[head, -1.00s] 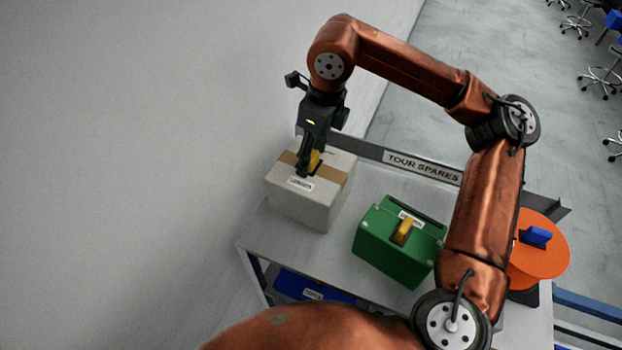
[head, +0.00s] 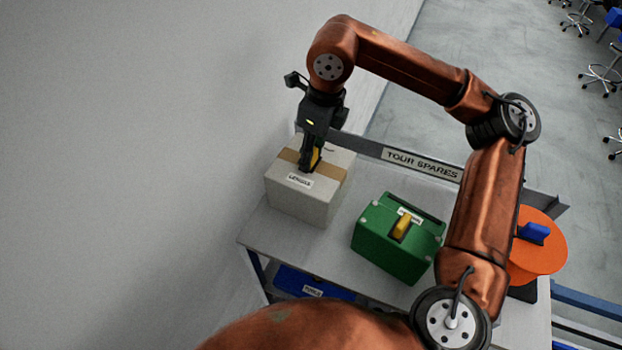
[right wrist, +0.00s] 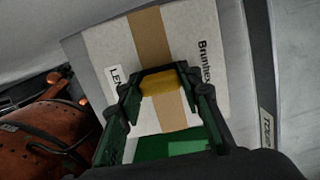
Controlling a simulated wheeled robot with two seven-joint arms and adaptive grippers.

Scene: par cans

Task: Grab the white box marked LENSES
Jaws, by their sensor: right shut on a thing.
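The white box marked LENSES (head: 300,205) stands at the left end of the grey cart top, with a brown tape band and a yellow handle on its lid. My right gripper (head: 309,168) reaches down onto it from above and is shut on the yellow handle. In the right wrist view the fingers (right wrist: 161,85) close around the yellow handle (right wrist: 160,88), with the white box (right wrist: 205,50) and part of its label behind. The box looks upright on the cart; I cannot tell whether it is lifted slightly. My left gripper is not in view.
A green box (head: 385,250) with a yellow handle stands just right of the white box. An orange disc-shaped thing (head: 545,258) with a blue handle is at the right end. A rail marked TOUR SPARES (head: 422,165) runs along the back. A blue bin (head: 290,282) sits below. A wall is at left.

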